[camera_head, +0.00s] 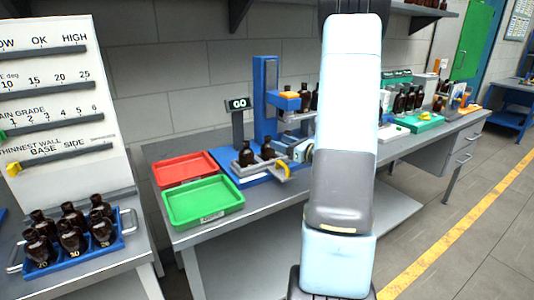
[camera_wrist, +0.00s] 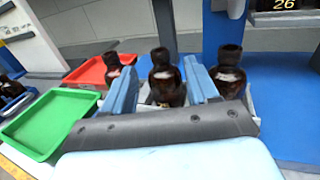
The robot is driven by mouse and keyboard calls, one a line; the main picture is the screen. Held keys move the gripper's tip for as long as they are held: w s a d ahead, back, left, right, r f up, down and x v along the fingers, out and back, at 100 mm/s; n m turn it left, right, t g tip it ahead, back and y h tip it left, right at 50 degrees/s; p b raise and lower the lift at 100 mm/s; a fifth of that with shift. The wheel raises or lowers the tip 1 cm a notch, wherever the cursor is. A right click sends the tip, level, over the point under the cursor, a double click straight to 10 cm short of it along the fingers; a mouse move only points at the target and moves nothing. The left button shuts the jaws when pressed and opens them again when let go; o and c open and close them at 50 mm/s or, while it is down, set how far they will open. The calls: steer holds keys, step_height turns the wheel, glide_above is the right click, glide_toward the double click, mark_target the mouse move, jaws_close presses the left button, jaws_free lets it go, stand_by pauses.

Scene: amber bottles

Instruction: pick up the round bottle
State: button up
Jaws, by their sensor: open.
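My gripper (camera_wrist: 161,72) is open in the wrist view, its two pale blue fingers spread. A dark amber bottle (camera_wrist: 165,84) stands upright between the fingers, as seen in that view; I cannot tell whether either finger touches it. A second amber bottle (camera_wrist: 229,78) stands just right of the right finger. A third (camera_wrist: 113,66) shows behind the left finger, its lower part hidden. In the head view, two amber bottles (camera_head: 247,155) (camera_head: 267,150) stand on the blue station's base. My arm hides much of the area to their right. Which bottle is the round one is not clear.
A red tray (camera_head: 185,168) and an empty green tray (camera_head: 203,202) lie left of the blue station (camera_head: 265,100). A blue rack (camera_head: 75,262) with several bottles stands at lower left. More bottles (camera_head: 405,101) stand farther right along the bench.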

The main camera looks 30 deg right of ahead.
mark_target(268, 137)
steer(key=shift+x, duration=3.55)
jaws_close()
